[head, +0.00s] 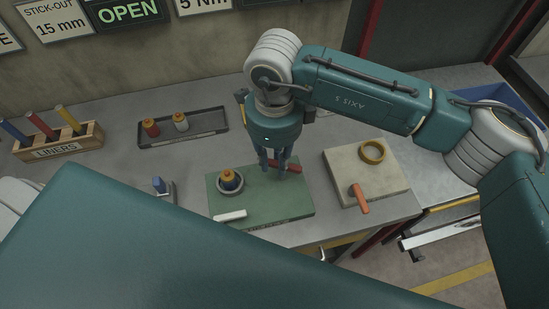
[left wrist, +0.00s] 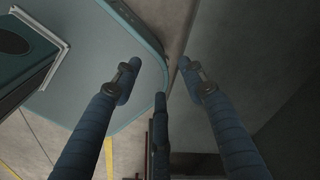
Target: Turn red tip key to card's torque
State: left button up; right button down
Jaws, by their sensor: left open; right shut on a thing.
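My right gripper (head: 273,166) points down over the green mat (head: 300,204). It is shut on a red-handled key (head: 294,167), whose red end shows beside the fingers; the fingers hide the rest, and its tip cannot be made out. A yellow and orange cylinder piece (head: 229,178) stands in a dark ring on the mat, left of the gripper. A card (head: 203,4) on the wall reads "5 Nm", cut by the top edge. My left gripper (left wrist: 160,76) is open and empty in the left wrist view, away from the bench.
An orange-handled tool (head: 359,197) and a brass ring (head: 373,152) lie on a beige pad (head: 340,165). A white bar (head: 230,215) lies on the mat's front. A dark tray (head: 207,131) holds two small pieces. A wooden LINERS rack (head: 60,148) stands at left.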

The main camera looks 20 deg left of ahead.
aim_at(275, 161)
jog(key=m+b, duration=0.1)
jog(key=b, duration=0.1)
jog(key=m+b, duration=0.1)
jog(key=b, duration=0.1)
jog(key=m+b, duration=0.2)
jog(key=b, duration=0.1)
jog(key=shift+w+a+f, duration=0.1)
jog(key=shift+w+f, duration=0.2)
jog(key=shift+w, duration=0.1)
jog(key=shift+r+m+b, duration=0.2)
jog(key=shift+m+b, duration=0.4)
jog(key=shift+r, duration=0.15)
jog(key=c, duration=1.5)
grip_release()
notch_tip(275, 161, up, 12)
